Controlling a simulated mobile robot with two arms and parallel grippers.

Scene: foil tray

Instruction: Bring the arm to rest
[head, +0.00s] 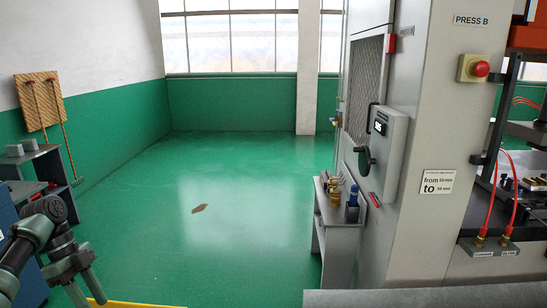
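Jointed dark grey-green links of my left arm (62,250) show in the lower left corner, bent at a round dark joint. My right arm and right gripper are not in view. No foil tray shows in the head view.
Open green floor (190,235) lies ahead, with a small brown flat piece (199,208) on it. A grey press cabinet (430,130) with a red button (481,68) stands at right. A small stand (340,240) with bottles is beside it. A dark shelf (45,170) stands left.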

